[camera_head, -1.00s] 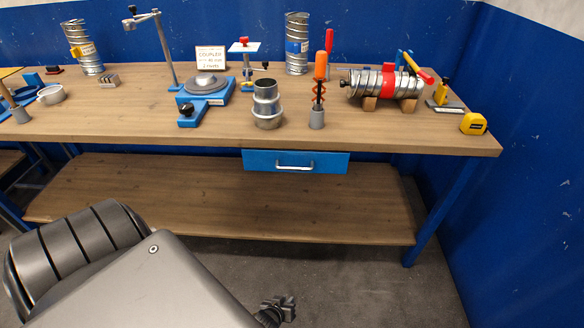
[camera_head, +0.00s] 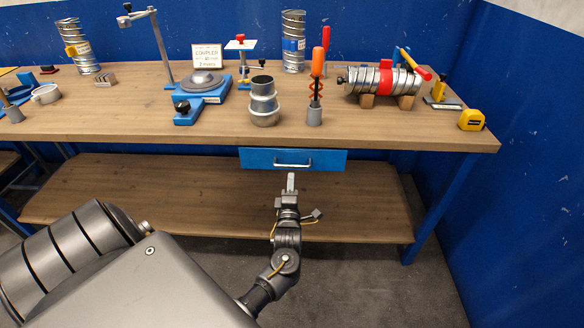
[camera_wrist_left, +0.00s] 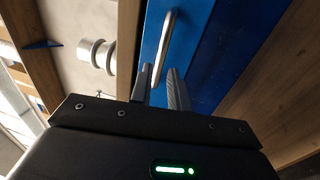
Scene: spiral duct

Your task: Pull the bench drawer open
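The bench drawer (camera_head: 325,161) has a blue front with a silver bar handle (camera_head: 292,164) and sits shut under the front edge of the workbench. My left gripper (camera_head: 291,183) is just below and in front of the handle in the head view, pointing at it. My right gripper is not in view.
The wooden benchtop (camera_head: 400,131) carries a stepped metal coupler (camera_head: 264,103), an orange-handled tool (camera_head: 317,65), a clamped duct (camera_head: 380,82) and a yellow tape measure (camera_head: 471,120). A wide lower shelf (camera_head: 150,190) lies below. The space in front of the drawer is clear.

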